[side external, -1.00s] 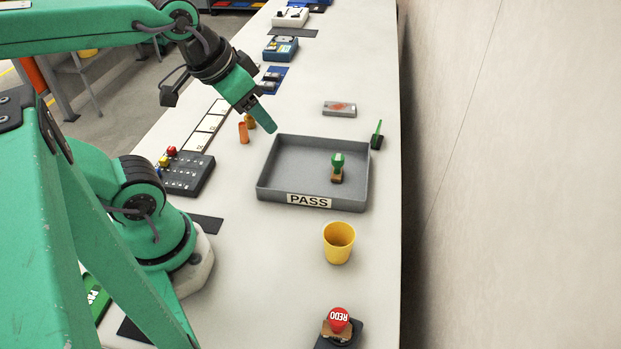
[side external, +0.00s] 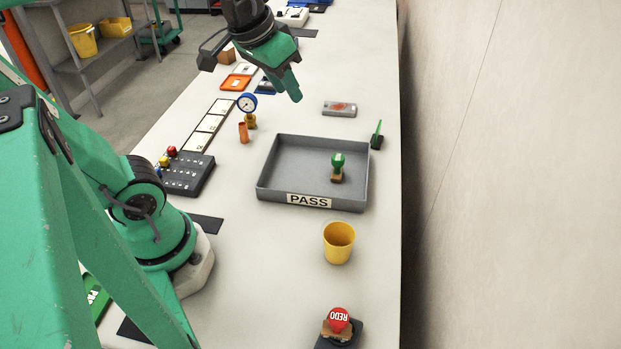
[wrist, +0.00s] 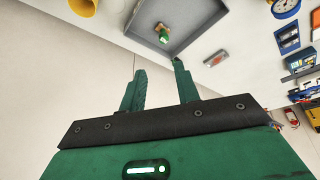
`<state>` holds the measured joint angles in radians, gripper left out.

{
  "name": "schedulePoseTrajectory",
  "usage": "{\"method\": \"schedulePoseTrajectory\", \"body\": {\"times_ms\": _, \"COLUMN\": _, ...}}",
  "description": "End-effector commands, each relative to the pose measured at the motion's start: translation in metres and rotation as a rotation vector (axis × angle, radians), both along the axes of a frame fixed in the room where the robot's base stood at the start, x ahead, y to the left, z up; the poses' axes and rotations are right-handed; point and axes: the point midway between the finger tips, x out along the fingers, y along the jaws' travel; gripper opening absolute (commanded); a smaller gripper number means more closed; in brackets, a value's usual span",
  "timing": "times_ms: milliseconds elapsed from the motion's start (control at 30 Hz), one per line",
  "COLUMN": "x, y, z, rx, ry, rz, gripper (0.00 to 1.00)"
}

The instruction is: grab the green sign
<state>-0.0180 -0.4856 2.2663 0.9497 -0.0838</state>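The green sign (side external: 338,160) is a small round-headed piece on a brown wooden block. It stands upright inside the grey PASS tray (side external: 263,188), towards its right side. In the wrist view the green sign (wrist: 163,36) shows in the tray (wrist: 208,22), beyond the fingertips. My gripper (side external: 297,98) is in the air beyond the far left of the tray, apart from the sign. In the wrist view my gripper's (wrist: 158,66) two fingers are spread with nothing between them.
A yellow cup (side external: 339,243) and a red REDO sign (side external: 339,319) stand in front of the tray. A grey block with a red mark (side external: 340,108) lies behind it. A green upright piece (side external: 377,136) stands at the right edge. A blue gauge (side external: 247,103) is at left.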

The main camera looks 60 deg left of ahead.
Motion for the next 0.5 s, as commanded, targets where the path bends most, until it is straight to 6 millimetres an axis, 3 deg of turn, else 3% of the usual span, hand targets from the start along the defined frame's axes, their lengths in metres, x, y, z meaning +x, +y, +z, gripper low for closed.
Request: {"method": "schedulePoseTrajectory", "body": {"times_ms": 500, "x": 0.102, "y": 0.012, "z": 0.003, "rx": -0.045, "ry": 0.117, "rz": 0.138, "gripper": 0.32}}
